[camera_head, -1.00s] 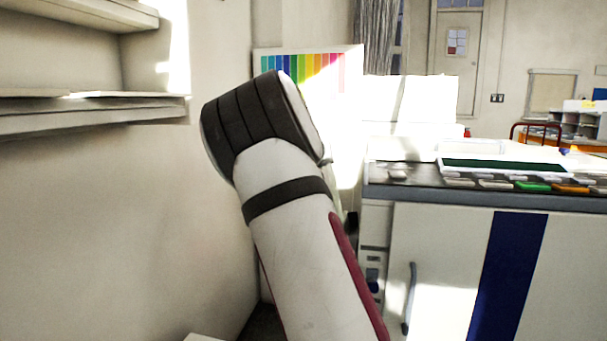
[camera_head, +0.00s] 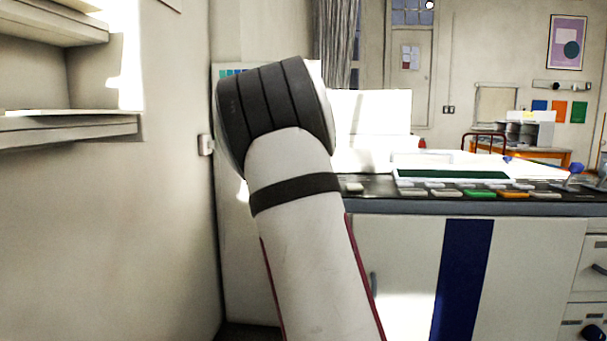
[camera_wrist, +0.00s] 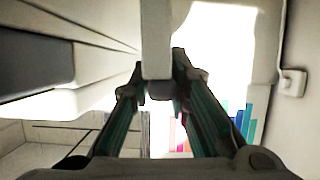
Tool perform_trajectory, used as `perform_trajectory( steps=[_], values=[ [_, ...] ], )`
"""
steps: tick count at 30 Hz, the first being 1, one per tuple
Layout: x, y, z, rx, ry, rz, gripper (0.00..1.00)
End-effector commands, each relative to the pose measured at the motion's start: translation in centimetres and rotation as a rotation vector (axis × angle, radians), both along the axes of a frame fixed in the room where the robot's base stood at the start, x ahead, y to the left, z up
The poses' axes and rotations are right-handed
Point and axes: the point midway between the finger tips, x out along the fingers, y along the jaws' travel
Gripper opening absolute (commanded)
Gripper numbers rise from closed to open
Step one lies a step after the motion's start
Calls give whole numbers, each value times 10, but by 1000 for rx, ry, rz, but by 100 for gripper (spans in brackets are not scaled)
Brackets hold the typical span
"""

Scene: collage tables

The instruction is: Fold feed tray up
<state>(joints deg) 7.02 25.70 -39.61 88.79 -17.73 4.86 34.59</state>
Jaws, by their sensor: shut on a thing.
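My gripper (camera_wrist: 161,88) shows in the wrist view, its two dark-and-teal fingers closing together on the lower end of a narrow white piece (camera_wrist: 157,42). This piece looks like the edge of the feed tray; its full shape and tilt cannot be told. In the head view a large white machine (camera_head: 540,255) with a dark blue stripe stands at the right. My raised arm covers part of its left side, and neither the gripper nor the tray shows clearly there.
A wall with shelves (camera_head: 60,125) lies close on the left in the head view. A wall switch (camera_wrist: 291,83) is at the right of the wrist view. Grey, green and orange keys (camera_head: 480,194) line the machine's top. An orange table (camera_head: 540,152) stands far back right.

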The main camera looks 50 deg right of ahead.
Motion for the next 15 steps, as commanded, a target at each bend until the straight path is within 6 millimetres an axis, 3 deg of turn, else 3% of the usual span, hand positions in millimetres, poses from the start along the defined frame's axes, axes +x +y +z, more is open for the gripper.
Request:
perform_trajectory(
  steps=[2,3,5,15],
  values=[
    [-4,-3,-3,6,3,-10,0],
    [-4,-3,-3,6,4,-11,23],
    [-4,-3,-3,5,4,-11,35],
    [-3,-1,-1,2,3,-6,35]
  ],
)
